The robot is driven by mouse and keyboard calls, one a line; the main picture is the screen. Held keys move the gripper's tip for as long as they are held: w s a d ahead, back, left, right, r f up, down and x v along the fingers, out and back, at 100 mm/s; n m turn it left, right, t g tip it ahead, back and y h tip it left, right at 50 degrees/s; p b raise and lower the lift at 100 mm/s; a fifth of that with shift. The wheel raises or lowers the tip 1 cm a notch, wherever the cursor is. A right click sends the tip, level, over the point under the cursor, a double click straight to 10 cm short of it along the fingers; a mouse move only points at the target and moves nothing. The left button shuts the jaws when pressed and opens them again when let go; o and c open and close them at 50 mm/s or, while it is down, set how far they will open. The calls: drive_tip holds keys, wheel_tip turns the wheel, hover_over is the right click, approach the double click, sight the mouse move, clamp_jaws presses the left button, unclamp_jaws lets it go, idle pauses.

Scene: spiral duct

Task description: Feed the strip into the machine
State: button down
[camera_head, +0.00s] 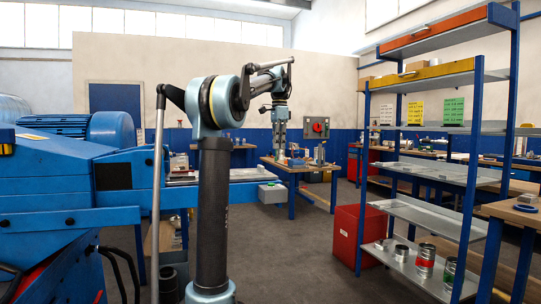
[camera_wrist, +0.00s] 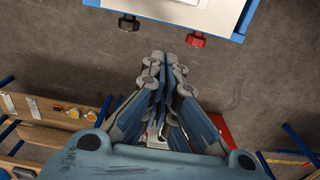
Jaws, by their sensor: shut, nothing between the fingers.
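The large blue machine (camera_head: 70,190) fills the left of the head view, with a blue beam or table reaching right behind my arm. I cannot pick out the strip with certainty. A pale flat surface in a blue frame (camera_wrist: 244,22) shows at the top of the wrist view, with a black knob (camera_wrist: 129,22) and a red knob (camera_wrist: 196,39) on its near edge. My gripper (camera_wrist: 165,58) is shut and empty, apart from that edge and over the grey floor. In the head view my gripper (camera_head: 280,150) hangs down, small and far off.
A blue shelf rack (camera_head: 470,170) with tins on its lowest shelf stands on the right. A red bin (camera_head: 358,237) is beside it. A workbench (camera_head: 300,168) with small items stands behind. Grey floor between is clear. Wooden benches (camera_wrist: 60,125) show at lower left in the wrist view.

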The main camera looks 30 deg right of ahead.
sight(250, 172)
drive_tip(key=shift+w+a+f, duration=0.15)
drive_tip(key=shift+a+f, duration=0.55)
drive_tip(key=shift+f, duration=0.8)
drive_tip(key=shift+w+a+f, duration=0.2)
drive_tip(key=shift+a+f, duration=0.45)
drive_tip(key=shift+f, duration=0.9)
drive_tip(key=shift+w+a+f, duration=0.15)
drive_tip(key=shift+a+f, duration=0.55)
drive_tip(key=shift+f, duration=0.8)
drive_tip(key=a, duration=0.2)
drive_tip(key=w+a, duration=0.1)
drive_tip(key=a, duration=0.2)
drive_tip(key=w+a, duration=0.1)
drive_tip(key=a, duration=0.2)
drive_tip(key=shift+a, duration=0.25)
drive_tip(key=shift+d, duration=0.1)
drive_tip(key=d, duration=0.4)
drive_tip(key=shift+s+r, duration=0.4)
wheel_tip(250, 172, up, 9)
drive_tip(key=shift+a, duration=0.15)
